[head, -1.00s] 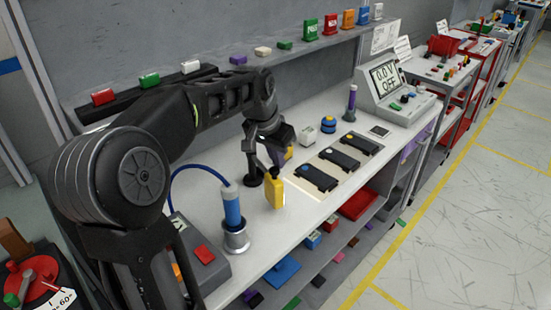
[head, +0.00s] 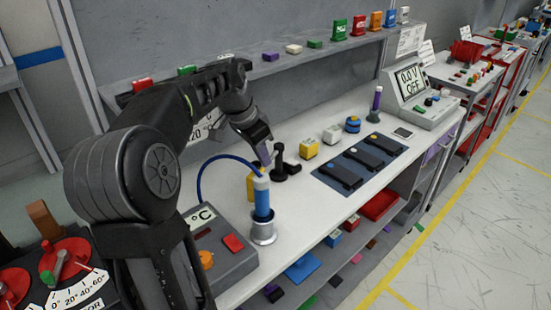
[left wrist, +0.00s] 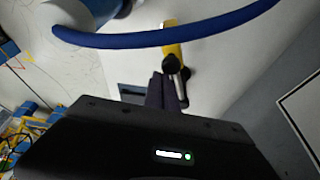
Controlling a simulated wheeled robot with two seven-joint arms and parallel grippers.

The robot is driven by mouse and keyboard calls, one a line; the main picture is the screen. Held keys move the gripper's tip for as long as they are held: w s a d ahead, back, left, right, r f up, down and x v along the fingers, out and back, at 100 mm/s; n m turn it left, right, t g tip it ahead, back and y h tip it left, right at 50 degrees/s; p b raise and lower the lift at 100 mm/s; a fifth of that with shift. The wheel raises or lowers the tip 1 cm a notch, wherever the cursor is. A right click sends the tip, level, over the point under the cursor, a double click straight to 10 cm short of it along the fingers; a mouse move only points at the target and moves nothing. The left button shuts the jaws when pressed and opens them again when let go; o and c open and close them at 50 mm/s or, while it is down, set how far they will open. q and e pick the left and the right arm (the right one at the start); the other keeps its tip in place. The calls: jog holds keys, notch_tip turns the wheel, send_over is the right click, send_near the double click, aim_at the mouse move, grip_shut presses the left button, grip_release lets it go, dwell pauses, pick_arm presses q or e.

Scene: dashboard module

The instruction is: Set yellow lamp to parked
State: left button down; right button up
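The yellow lamp is a yellow head (head: 251,184) on a black jointed stand (head: 280,172) on the white bench. In the head view the yellow head is left of the stand, partly hidden behind a blue cylinder. The left wrist view shows the yellow head (left wrist: 172,40) and its black joint (left wrist: 176,68) just beyond my fingertips. My left gripper (head: 269,158) is low beside the stand, above the yellow head. Its fingers (left wrist: 167,88) look closed together with nothing between them. I cannot tell whether they touch the lamp. My right gripper is not in view.
A blue cylinder (head: 262,197) stands in a metal cup in front of the lamp, with a blue cable (head: 201,178) looping up left. A grey box with a red button (head: 233,243) is at front left. A dark panel with three black switches (head: 330,182) lies right.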

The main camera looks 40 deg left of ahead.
pick_arm(q)
jog(key=shift+s+a, duration=0.2)
jog(key=shift+a, duration=0.4)
jog(key=shift+s+a, duration=0.2)
jog(key=shift+a, duration=0.35)
